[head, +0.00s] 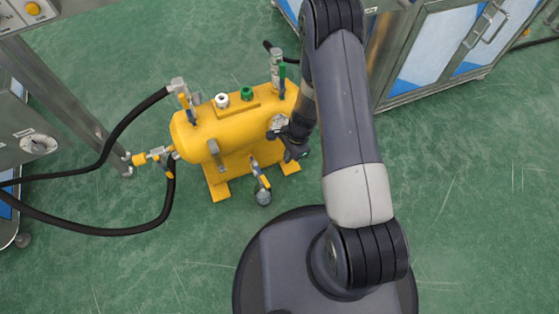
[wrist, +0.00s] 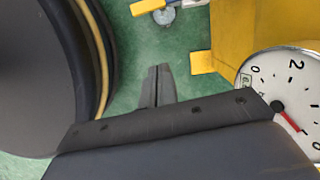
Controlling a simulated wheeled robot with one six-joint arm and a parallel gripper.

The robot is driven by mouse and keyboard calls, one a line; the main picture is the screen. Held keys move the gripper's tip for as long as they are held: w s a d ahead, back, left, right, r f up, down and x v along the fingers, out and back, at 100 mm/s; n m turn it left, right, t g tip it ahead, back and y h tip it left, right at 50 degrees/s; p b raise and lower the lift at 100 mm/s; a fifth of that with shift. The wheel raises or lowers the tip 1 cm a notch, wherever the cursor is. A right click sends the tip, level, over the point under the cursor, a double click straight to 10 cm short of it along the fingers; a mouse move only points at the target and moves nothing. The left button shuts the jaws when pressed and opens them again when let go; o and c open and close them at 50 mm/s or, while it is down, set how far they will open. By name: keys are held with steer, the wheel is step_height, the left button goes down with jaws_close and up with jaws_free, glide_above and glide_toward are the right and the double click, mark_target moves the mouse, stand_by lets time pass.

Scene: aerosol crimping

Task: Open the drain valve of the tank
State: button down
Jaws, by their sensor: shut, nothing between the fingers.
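The yellow tank (head: 200,140) stands on the floor on yellow feet; part of it shows in the wrist view (wrist: 235,30). A valve with a yellow lever (head: 262,180) hangs low at the tank's front, likely the drain valve, with a round grey piece (head: 263,197) below it. A yellow lever end (wrist: 147,6) shows at the top of the wrist view. My gripper (head: 293,154) is beside the tank's front right, right of and above this valve in the picture. Its fingers (wrist: 158,72) are together and empty, apart from the lever.
A pressure gauge (wrist: 285,100) on the tank is close to my gripper. Other valves and fittings (head: 247,93) sit on the tank's top. Black hoses (head: 110,232) run left to a grey machine. Steel cabinets (head: 440,50) stand at the back right. Green floor in front is clear.

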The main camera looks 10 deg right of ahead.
mark_target(267, 182)
steer(key=s+a+f+b, duration=0.2)
steer(key=a+f+b, duration=0.2)
steer(key=f, duration=0.5)
steer(key=shift+s+a, duration=0.25)
steer(key=shift+a, duration=0.65)
steer(key=shift+s+a+b, duration=0.6)
steer(key=shift+a+b, duration=0.25)
steer(key=shift+a, duration=0.05)
